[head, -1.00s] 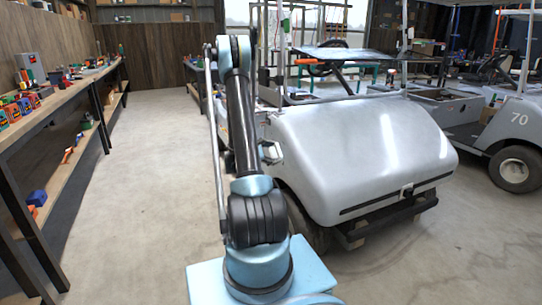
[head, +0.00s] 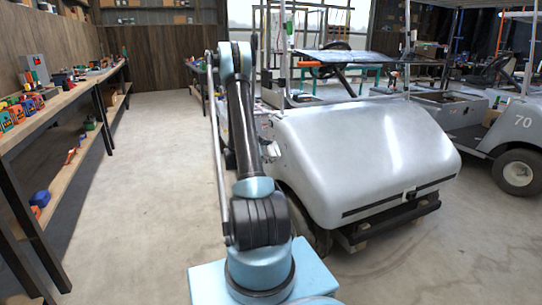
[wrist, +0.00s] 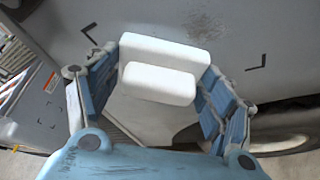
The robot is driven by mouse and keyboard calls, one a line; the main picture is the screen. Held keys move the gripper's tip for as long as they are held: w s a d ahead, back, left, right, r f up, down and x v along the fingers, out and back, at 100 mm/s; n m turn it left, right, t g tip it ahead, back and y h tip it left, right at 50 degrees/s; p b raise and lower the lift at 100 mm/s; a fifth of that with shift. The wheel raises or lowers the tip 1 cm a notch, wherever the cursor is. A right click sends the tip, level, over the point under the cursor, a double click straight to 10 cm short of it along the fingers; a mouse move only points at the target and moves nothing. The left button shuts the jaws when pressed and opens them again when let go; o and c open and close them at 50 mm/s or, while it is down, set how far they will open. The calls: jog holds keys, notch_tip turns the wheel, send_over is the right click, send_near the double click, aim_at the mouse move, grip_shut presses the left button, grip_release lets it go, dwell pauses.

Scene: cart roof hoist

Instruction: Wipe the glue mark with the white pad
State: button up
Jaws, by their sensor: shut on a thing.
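The white pad (wrist: 163,52), a flat white block with a thicker white grip on its near side, is in the wrist view. My gripper (wrist: 160,70) has its blue fingers closed on the pad from both sides. The glue mark (wrist: 205,25) is a rough, speckled dark patch on the grey panel (wrist: 262,30), just beyond the pad's far edge and a little right. The pad does not cover the mark. I cannot tell whether the pad touches the panel. In the head view my gripper is not clearly seen.
Black corner marks (wrist: 257,62) are on the panel around the glue mark. A wheel (wrist: 280,143) shows at lower right. In the head view the grey cart (head: 365,150) stands right of my arm. A workbench (head: 60,105) runs along the left, with clear floor (head: 155,150) between.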

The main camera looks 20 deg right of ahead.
jog(key=shift+w, duration=3.4)
jog(key=shift+s+d+r, duration=0.1)
jog(key=shift+s+r, duration=0.1)
jog(key=shift+s, duration=1.85)
jog(key=shift+s+r, duration=0.25)
jog(key=shift+s, duration=1.85)
jog(key=shift+s+d+r, duration=0.1)
jog(key=shift+s+r, duration=0.1)
jog(key=shift+s, duration=1.85)
jog(key=shift+w+a, duration=0.2)
jog(key=shift+w, duration=3)
